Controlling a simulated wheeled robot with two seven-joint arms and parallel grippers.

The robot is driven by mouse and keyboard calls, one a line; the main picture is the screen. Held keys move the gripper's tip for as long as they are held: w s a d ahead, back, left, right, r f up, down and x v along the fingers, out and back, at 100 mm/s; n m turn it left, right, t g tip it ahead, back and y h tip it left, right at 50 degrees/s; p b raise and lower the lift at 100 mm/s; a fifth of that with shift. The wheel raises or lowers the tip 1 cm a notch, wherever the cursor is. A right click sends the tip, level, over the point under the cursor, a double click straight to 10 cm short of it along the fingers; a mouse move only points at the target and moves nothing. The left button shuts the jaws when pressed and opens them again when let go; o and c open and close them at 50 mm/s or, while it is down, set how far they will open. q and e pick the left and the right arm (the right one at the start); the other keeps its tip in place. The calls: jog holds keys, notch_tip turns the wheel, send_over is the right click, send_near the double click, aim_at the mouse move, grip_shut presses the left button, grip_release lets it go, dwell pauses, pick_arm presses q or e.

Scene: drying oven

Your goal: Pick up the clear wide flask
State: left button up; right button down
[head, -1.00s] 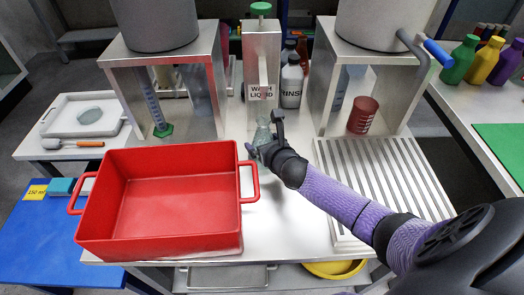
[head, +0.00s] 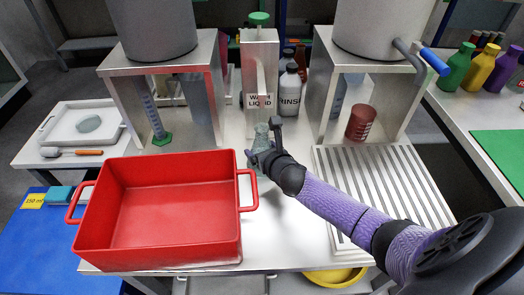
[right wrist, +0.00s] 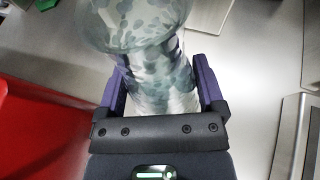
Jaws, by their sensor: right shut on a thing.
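The clear wide flask (head: 261,135) is in front of the wash liquid dispenser, just right of the red tub, in the head view. My right gripper (head: 263,155) is shut on it, with a finger on each side. In the right wrist view the flask (right wrist: 140,28) fills the top middle, its wide rounded part towards the top and its narrower part between the fingers of my gripper (right wrist: 160,85). Its lower end is partly hidden in the head view, and I cannot tell how far it is above the table. My left gripper is not in view.
The red tub (head: 170,254) stands close on the left, its handle beside the gripper. The dispenser (head: 262,65) is right behind. A slatted metal drainer (head: 380,190) lies on the right, with a red beaker (head: 361,121) behind it. Bare white table (head: 295,235) shows in front.

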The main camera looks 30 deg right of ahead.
aim_at(265, 142)
jog(key=shift+r+p, duration=1)
jog(key=shift+r, duration=0.55)
jog(key=shift+r+p, duration=0.35)
jog(key=shift+r, duration=0.05)
jog(key=s, duration=0.2)
jog(key=s+p, duration=0.1)
jog(key=s+a, duration=0.1)
jog(key=s, duration=0.1)
jog(key=shift+s+f, duration=0.15)
jog(key=shift+s, duration=0.15)
jog(key=s, duration=0.3)
jog(key=s+a+p, duration=0.1)
jog(key=s, duration=0.7)
jog(key=shift+s+a+f+p, duration=0.1)
jog(key=shift+s+a+p, duration=0.1)
jog(key=shift+a+p, duration=0.15)
jog(key=shift+s, duration=0.2)
pick_arm(q)
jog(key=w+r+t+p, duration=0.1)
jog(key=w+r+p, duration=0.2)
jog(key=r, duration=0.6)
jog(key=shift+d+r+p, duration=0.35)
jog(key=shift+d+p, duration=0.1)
jog(key=shift+p, duration=0.25)
pick_arm(e)
jog(key=r, duration=0.4)
jog(key=shift+s, duration=0.2)
